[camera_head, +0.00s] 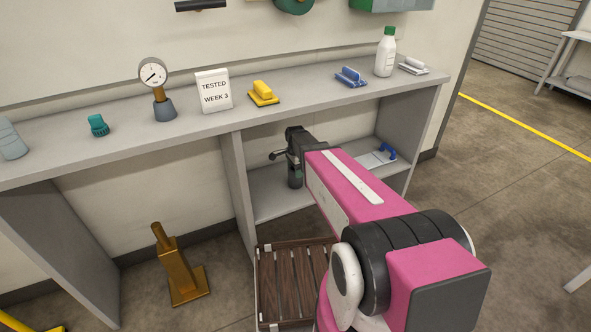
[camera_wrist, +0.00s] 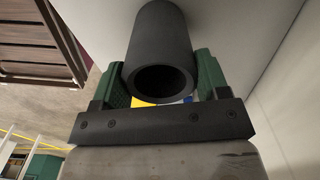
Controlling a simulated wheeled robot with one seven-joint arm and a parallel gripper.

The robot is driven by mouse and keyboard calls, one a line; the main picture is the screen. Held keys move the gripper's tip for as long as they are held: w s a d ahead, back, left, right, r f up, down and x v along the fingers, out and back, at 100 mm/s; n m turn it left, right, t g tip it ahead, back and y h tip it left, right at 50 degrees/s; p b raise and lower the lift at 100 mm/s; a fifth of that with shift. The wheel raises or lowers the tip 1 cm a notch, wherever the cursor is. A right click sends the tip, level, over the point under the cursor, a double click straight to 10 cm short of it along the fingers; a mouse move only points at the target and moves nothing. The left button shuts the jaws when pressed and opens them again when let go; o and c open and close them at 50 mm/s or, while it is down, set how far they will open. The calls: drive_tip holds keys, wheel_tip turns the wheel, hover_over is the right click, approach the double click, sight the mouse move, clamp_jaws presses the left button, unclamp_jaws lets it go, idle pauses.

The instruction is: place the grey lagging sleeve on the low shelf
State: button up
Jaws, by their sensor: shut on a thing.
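The grey lagging sleeve (camera_wrist: 160,45) is a dark, hollow cylinder held between the green jaws of my gripper (camera_wrist: 161,78) in the wrist view. Its open end faces the camera. In the head view my gripper (camera_head: 291,160) is inside the right bay of the bench, and the sleeve (camera_head: 295,178) shows as a small dark upright shape below it. The low shelf (camera_head: 268,203) is the grey board under the bench top. The sleeve is over its left part; I cannot tell whether it touches. My arm hides part of the shelf.
A clipboard-like item with a blue part (camera_head: 387,152) lies at the shelf's right. An upright panel (camera_head: 238,185) bounds the bay at left. The bench top (camera_head: 330,92) above carries a gauge, a sign, a bottle and brushes. A slatted wooden crate (camera_head: 290,268) stands on the floor in front.

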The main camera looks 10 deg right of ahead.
drive_tip(key=shift+f, duration=0.15)
drive_tip(key=o, duration=0.9)
wheel_tip(320, 180, up, 7)
drive_tip(key=shift+s+d+r+n, duration=0.1)
drive_tip(key=shift+s+d+n, duration=0.8)
drive_tip(key=shift+s+n, duration=1.9)
drive_tip(key=shift+s+d+r+n, duration=0.1)
drive_tip(key=shift+s+d+n, duration=0.85)
drive_tip(key=shift+s+n, duration=1.8)
drive_tip(key=shift+s+d+r+n, duration=0.1)
drive_tip(key=shift+s+d+n, duration=1.2)
drive_tip(key=shift+s, duration=2.55)
drive_tip(key=shift+a+n, duration=0.35)
drive_tip(key=shift+a, duration=0.05)
